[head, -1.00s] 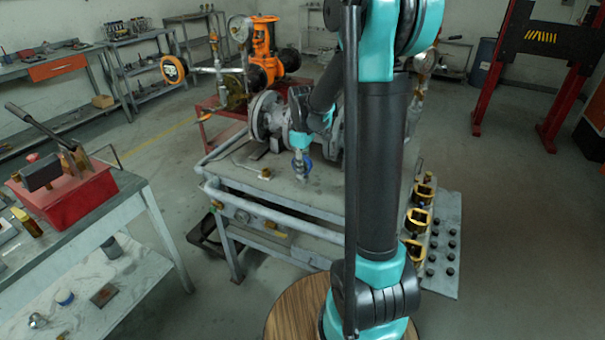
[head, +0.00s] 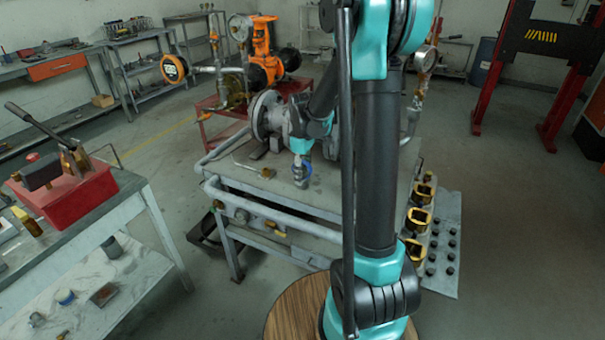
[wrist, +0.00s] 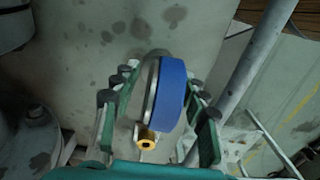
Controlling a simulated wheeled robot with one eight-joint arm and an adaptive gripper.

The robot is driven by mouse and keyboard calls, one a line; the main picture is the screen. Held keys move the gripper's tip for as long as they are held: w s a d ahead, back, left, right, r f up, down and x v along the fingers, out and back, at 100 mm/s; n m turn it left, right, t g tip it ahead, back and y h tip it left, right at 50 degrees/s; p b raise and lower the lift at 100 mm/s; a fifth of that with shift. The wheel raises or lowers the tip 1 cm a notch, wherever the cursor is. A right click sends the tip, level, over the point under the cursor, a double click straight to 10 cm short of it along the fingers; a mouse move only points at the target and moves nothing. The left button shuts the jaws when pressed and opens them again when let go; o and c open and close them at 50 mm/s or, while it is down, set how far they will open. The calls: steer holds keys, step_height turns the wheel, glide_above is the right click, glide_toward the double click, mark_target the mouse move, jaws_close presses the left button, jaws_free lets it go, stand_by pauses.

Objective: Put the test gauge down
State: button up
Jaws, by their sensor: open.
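The test gauge has a blue round case (wrist: 170,95) and a brass fitting (wrist: 147,139) in the wrist view. It also shows small in the head view (head: 304,172), at the front of the grey bench top (head: 246,180). My gripper (wrist: 160,84) is open, with its green fingers on either side of the gauge. Gaps show between the fingers and the case. In the head view my gripper (head: 301,160) is low over the bench, around the gauge. The gauge's underside is hidden, so I cannot tell exactly how it rests.
A flanged grey valve body (head: 266,116) stands on the bench behind the gauge. A small tool (head: 258,170) lies left of it. A grey pipe rail (head: 280,218) runs along the bench's front. Brass fittings (head: 418,219) stand on the right side. Bare bench top surrounds the gauge.

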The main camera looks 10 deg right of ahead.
step_height(320, 180, up, 12)
steer(key=shift+r, duration=0.1)
steer(key=s+d+f+m+t, duration=0.1)
steer(key=s+f+m, duration=0.2)
steer(key=s, duration=0.4)
steer(key=s+d+f+m+t, duration=0.1)
steer(key=s+f+m, duration=0.3)
steer(key=s, duration=0.3)
steer(key=s+d+f+m+t, duration=0.2)
steer(key=s+f+m, duration=0.1)
steer(key=s+f, duration=0.3)
steer(key=shift+s+m, duration=0.4)
steer(key=shift+s, duration=0.6)
